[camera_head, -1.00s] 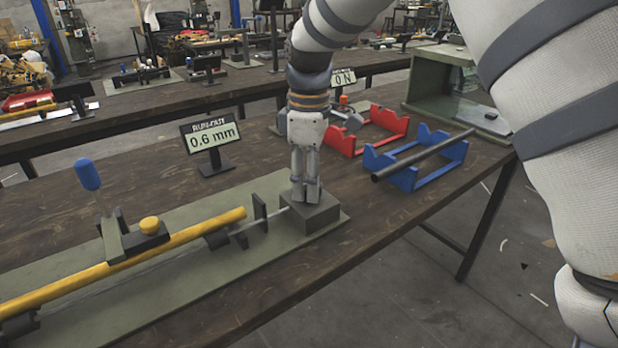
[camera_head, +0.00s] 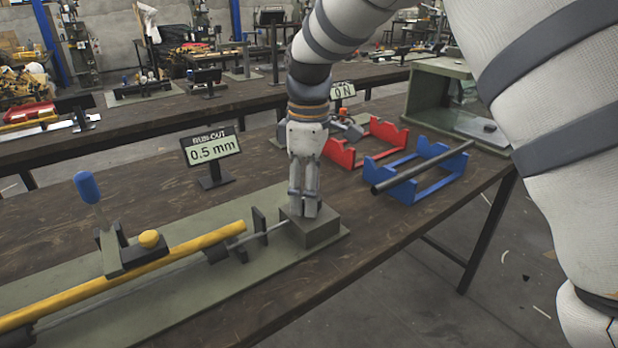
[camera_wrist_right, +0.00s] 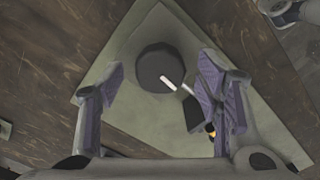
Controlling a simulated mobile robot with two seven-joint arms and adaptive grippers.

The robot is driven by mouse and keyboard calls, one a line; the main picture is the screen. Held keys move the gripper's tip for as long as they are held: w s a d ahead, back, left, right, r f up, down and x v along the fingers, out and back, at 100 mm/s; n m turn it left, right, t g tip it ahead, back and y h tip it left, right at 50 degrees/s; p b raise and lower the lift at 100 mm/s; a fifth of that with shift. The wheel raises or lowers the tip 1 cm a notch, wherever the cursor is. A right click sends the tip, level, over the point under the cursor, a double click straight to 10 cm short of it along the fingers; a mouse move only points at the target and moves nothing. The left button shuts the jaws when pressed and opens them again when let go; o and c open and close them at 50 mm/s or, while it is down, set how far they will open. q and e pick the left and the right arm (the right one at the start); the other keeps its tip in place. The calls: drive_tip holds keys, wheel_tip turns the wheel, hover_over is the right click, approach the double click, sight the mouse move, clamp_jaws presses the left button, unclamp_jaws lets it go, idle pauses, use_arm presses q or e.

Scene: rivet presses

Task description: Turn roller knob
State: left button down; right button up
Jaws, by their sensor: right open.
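The roller knob (camera_wrist_right: 155,66) is a dark round disc with a white mark, on top of the grey block at the right end of the green press plate. A second white mark lies on the block just beyond its edge. My right gripper (camera_head: 304,212) points down over the grey block (camera_head: 318,232), its fingers hiding the knob in the head view. In the right wrist view the right gripper (camera_wrist_right: 162,80) is open, a finger either side of the knob, with visible gaps. A yellow shaft (camera_head: 150,272) lies left of the block. My left gripper is out of view.
A run-out display (camera_head: 212,150) reads 0.5 mm behind the plate. A blue cradle (camera_head: 428,178) with a dark rod, a red cradle (camera_head: 378,145) and a green-framed box (camera_head: 440,100) stand right on the bench.

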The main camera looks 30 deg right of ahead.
wheel_tip(320, 180, up, 11)
drive_tip(key=shift+r, duration=0.2)
idle(0.3)
